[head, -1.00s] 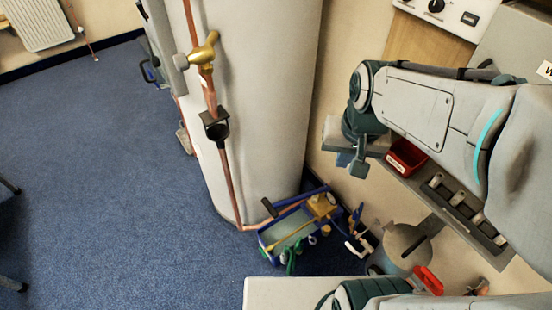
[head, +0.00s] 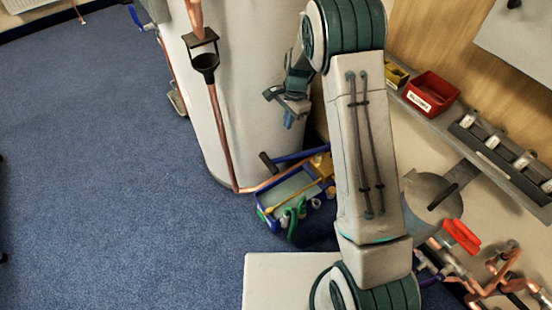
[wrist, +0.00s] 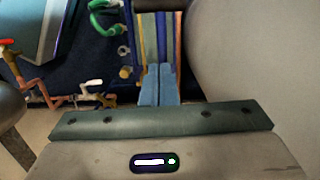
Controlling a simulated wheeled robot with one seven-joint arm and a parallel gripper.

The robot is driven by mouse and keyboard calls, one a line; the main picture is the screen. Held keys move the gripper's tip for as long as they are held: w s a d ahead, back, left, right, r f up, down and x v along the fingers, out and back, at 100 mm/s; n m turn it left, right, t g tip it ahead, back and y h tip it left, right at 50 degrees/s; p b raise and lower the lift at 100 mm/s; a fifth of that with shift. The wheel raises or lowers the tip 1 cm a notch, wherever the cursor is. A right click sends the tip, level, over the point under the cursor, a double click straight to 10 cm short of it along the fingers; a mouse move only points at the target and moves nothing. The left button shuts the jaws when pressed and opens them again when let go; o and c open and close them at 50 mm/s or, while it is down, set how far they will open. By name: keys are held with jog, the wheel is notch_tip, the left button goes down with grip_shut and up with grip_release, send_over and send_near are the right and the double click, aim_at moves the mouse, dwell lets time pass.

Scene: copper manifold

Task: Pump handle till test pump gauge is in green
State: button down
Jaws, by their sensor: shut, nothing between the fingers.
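The test pump (head: 264,217) is a blue open box with grey-green inside, on the floor at the cylinder's foot. Its blue handle (head: 298,156) slants across the top and ends in a black grip (head: 268,162) at the left. A brass-coloured part is at the box's right end; I cannot make out the gauge or its reading. My gripper (head: 288,120) is shut and empty, above the pump and apart from the handle in the head view. In the wrist view, its blue fingertips (wrist: 158,68) point toward the pump (wrist: 146,38), with a dark bar (wrist: 160,4) at the top edge.
The large white cylinder (head: 215,120) stands close to the left of my gripper, with a copper pipe (head: 221,125) down its front. At the right are a shelf with a red bin (head: 432,94), a grey round vessel (head: 425,205) and copper pipework (head: 510,275). Blue carpet (head: 90,170) is clear at left.

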jog(key=shift+w+a+f, duration=0.1)
jog(key=shift+w+f, duration=0.05)
jog(key=shift+f, duration=0.4)
jog(key=shift+w+a+f, duration=0.1)
jog(key=shift+f, duration=0.4)
jog(key=b, duration=0.3)
send_over(275, 160)
jog(key=w+d, duration=0.2)
jog(key=d, duration=0.1)
notch_tip(275, 160, down, 10)
jog(key=shift+a+f, duration=0.1)
jog(key=shift+a, duration=0.05)
jog(key=shift+s+a+f, duration=0.5)
jog(key=shift+a+f, duration=0.15)
jog(key=shift+a, duration=0.2)
jog(key=shift+s+a+f, duration=0.35)
jog(key=shift+a, duration=0.15)
jog(key=shift+d, duration=0.1)
